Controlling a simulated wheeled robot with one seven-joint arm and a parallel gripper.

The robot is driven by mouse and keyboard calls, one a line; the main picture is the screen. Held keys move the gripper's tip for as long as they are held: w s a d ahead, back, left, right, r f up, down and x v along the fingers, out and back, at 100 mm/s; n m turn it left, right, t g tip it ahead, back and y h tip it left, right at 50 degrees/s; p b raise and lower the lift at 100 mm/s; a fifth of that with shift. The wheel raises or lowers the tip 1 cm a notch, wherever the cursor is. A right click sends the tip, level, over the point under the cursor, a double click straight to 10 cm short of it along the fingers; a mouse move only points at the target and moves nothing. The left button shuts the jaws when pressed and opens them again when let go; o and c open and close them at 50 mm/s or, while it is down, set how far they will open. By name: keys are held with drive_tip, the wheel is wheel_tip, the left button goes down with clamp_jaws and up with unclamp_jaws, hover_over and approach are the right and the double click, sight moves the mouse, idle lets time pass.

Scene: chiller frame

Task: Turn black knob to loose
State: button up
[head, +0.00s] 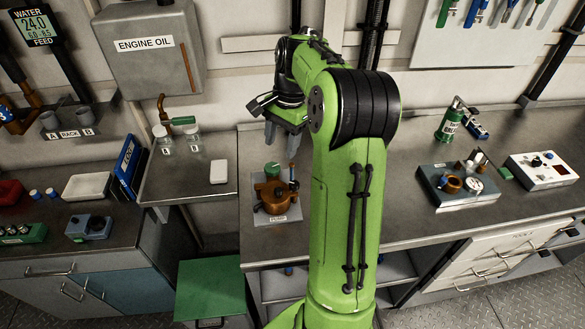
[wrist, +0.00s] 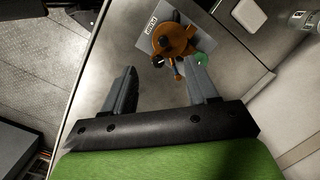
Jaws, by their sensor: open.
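My gripper (head: 282,140) is open and empty, pointing down above the back of the middle bench. Below it stands a copper-orange round device (head: 272,197) on a grey plate, with a green knob (head: 272,168) and a thin upright stem on the right. In the wrist view my gripper (wrist: 166,66) has its fingers apart, with the orange device (wrist: 172,38) beyond the tips. The green knob (wrist: 202,59) shows by the right fingertip. A small dark part (wrist: 158,61) shows on the device; I cannot tell whether it is the black knob.
A white box (head: 555,178) with a black knob on top stands at the far right. A white block (head: 219,172) lies left of the device.

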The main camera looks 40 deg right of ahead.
drive_tip(key=s+d+f+m+y+p, duration=0.25)
drive_tip(key=d+m, duration=0.35)
drive_tip(key=d, duration=0.5)
approach(295, 183)
drive_tip(key=shift+t, duration=0.4)
drive_tip(key=x, duration=0.5)
drive_tip(key=b+x, duration=0.1)
drive_tip(key=x, duration=0.2)
drive_tip(key=shift+s+a+f, duration=0.1)
drive_tip(key=shift+s+f, duration=0.15)
drive_tip(key=shift+s, duration=0.05)
drive_tip(key=shift+c, duration=0.5)
drive_tip(key=c, duration=0.9)
drive_tip(key=shift+c, duration=0.2)
